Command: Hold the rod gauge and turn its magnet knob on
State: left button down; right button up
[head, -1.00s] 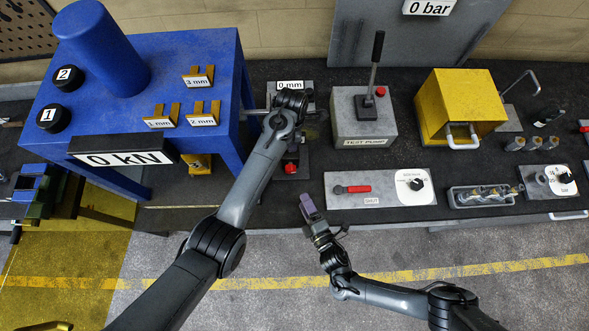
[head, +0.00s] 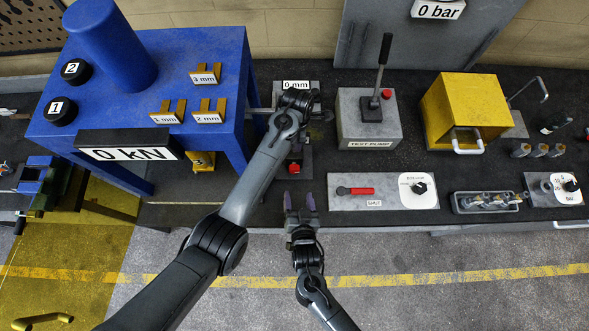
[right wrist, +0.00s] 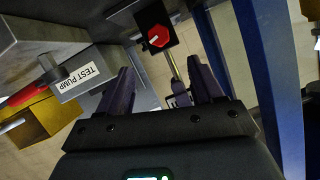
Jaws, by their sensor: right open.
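The rod gauge stands behind my left arm, with its 0 mm display (head: 296,86) at the back. Its dark magnet base carries a red knob (head: 294,168) near the bench's front. In the right wrist view the red knob (right wrist: 158,38) has a white mark, and a metal rod shows beside it between my fingers. My left gripper (head: 304,98) is at the upper part of the gauge; its jaws are hidden, so I cannot tell whether they hold it. My right gripper (head: 301,200) is open and empty in front of the base, apart from the knob.
The blue press frame (head: 236,90) stands close on the left. The test pump (head: 368,120) and a panel with a red lever (head: 355,190) are on the right. A yellow box (head: 462,100) is farther right. Free floor lies in front of the bench.

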aim_at(295, 172)
pick_arm(q)
jog(key=shift+f, duration=0.1)
pick_arm(e)
jog(key=x, duration=1.1)
jog(key=shift+w+a+f, duration=0.1)
jog(key=shift+f, duration=0.3)
jog(key=shift+c, duration=0.3)
jog(key=c, duration=1)
jog(key=shift+m+y, duration=0.8)
jog(key=shift+m, duration=0.3)
jog(key=o, duration=1.1)
jog(key=shift+c, duration=0.2)
